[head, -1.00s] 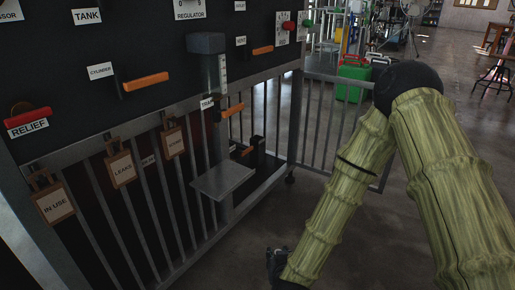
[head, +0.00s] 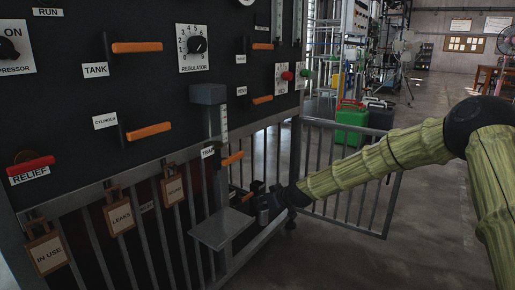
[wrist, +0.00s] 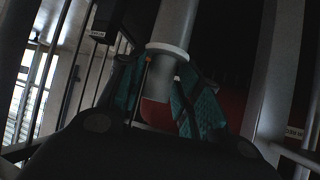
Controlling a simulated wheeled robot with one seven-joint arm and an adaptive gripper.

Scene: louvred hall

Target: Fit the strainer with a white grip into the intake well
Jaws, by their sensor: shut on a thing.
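My gripper (wrist: 162,95) is in the wrist view, its teal fingers shut on either side of a grey cylinder with a white band (wrist: 168,49), which seems to be the strainer with the white grip. The fingers hide part of it. Dark red shows below the cylinder. In the head view my gripper (head: 264,208) is low beside the panel frame, right of the grey shelf plate, and what it holds is too small and dark to make out. I cannot make out the intake well for certain in either view.
The black panel (head: 75,85) with orange handles rises at left. A grey shelf plate (head: 222,229) juts out in front of the railings. A barred gate (head: 345,205) stands behind my arm. A green container (head: 351,125) is on the floor beyond. The floor at right is open.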

